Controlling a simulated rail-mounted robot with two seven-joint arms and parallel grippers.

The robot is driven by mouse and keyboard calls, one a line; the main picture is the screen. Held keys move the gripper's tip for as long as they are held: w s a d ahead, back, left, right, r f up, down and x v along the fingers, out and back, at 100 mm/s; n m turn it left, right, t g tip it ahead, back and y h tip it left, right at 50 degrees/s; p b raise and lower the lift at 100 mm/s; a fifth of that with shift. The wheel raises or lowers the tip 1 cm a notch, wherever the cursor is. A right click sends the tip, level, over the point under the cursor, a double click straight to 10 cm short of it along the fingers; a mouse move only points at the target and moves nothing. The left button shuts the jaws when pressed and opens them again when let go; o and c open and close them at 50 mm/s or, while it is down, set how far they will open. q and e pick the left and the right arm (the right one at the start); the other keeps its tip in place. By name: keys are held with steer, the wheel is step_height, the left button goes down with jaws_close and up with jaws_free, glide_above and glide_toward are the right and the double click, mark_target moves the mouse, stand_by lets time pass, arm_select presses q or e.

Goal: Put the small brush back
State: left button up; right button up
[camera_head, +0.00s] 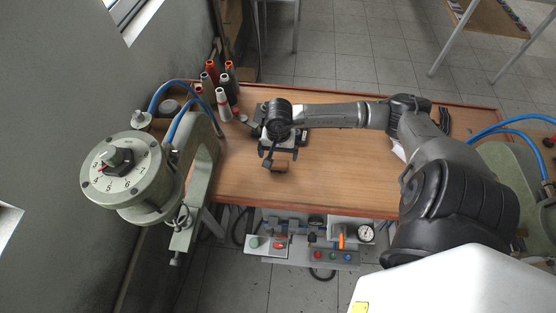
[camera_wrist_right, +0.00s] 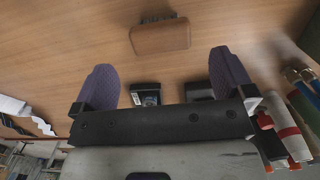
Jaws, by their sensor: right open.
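A small brown block-shaped thing (camera_head: 280,163) lies on the wooden table below and just in front of my right gripper (camera_head: 268,158). My left gripper is not in view.
Several red, white and dark bottle-like things (camera_head: 220,92) stand at the table's back left. Dark boxes (camera_wrist_right: 146,94) lie near the right gripper. A grey-green machine with a dial (camera_head: 120,170) stands left. The table's front middle (camera_head: 330,190) is clear.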

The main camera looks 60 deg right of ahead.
mark_target(278, 161)
step_height(278, 161, up, 5)
steer(key=w+a+r+m+t+y, duration=0.1)
steer(key=a+m+t+y, duration=0.25)
steer(key=a+y, duration=0.9)
steer(key=w+a+r+m+t, duration=0.3)
steer(key=a+r+m+t, duration=0.75)
steer(key=m, duration=0.75)
steer(key=s+d+f+m+t+h, duration=0.1)
steer(key=d+f+m+h, duration=0.3)
steer(key=m+h, duration=0.55)
steer(key=s+d+f+m+t+h, duration=0.15)
steer(key=d+f+m+h, duration=0.3)
steer(key=m, duration=0.95)
steer(key=s+a+f+m+g, duration=0.3)
steer(key=s+f+m+g, duration=0.2)
steer(key=s, duration=0.3)
steer(key=s+a+f+m+g, duration=0.3)
steer(key=s+f+m+g, duration=0.2)
steer(key=s+m+g, duration=0.1)
steer(key=shift+s+a+f+g+y, duration=0.25)
steer(key=shift+s+f+g+y, duration=0.15)
steer(key=shift+s+g, duration=0.65)
